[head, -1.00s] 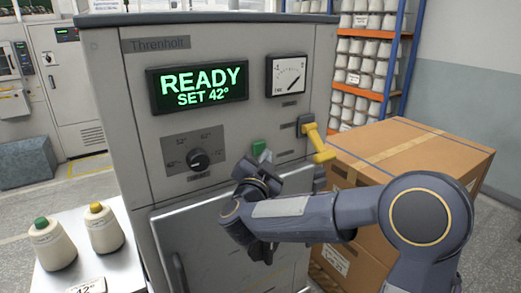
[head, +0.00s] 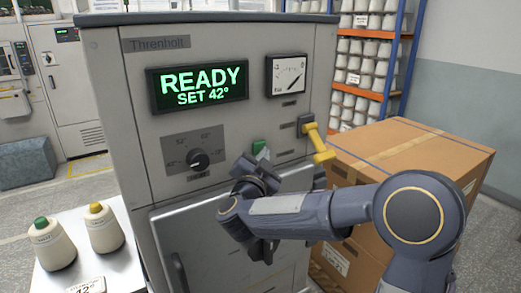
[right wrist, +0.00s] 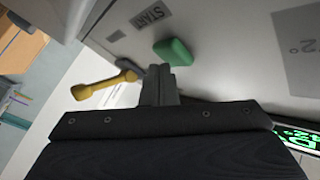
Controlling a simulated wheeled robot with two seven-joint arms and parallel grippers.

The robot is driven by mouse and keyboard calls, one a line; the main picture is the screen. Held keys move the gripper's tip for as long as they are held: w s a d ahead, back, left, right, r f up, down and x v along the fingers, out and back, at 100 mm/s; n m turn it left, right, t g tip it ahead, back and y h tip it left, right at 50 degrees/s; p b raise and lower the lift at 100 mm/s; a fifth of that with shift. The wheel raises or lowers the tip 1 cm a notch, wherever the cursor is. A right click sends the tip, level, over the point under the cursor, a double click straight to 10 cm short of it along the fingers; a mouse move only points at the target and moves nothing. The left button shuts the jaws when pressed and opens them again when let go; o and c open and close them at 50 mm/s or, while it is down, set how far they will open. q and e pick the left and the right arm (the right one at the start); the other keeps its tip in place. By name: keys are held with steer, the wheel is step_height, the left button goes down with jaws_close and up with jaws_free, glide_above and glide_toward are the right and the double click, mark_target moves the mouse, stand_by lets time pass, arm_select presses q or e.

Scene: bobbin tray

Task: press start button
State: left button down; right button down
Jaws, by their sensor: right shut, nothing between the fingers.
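The green start button (head: 259,146) is on the front panel of the grey machine (head: 130,90), below the dial gauge. In the right wrist view the button (right wrist: 175,51) shows whole, with a "START" label (right wrist: 152,14) beside it. My right gripper (head: 264,158) is shut and empty, its fingertips close to the button and overlapping its lower edge in the head view. In the right wrist view the shut fingertips (right wrist: 159,72) are just beside the button; I cannot tell whether they touch it. The display (head: 197,87) reads "READY SET 42°". My left gripper is not in view.
A yellow-handled lever (head: 318,145) sticks out right of the button, near my right arm. A knob (head: 197,160) is at the left. Cardboard boxes (head: 420,150) stand at the right. Two thread cones (head: 52,247) stand on a white table at the lower left.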

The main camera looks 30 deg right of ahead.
steer(key=shift+w, duration=0.45)
stand_by(0.6)
steer(key=shift+s, duration=0.1)
steer(key=shift+s+b, duration=0.3)
steer(key=shift+s, duration=0.45)
steer(key=s, duration=0.3)
steer(key=s+b, duration=0.1)
steer(key=s, duration=0.1)
steer(key=shift+d, duration=0.25)
stand_by(0.8)
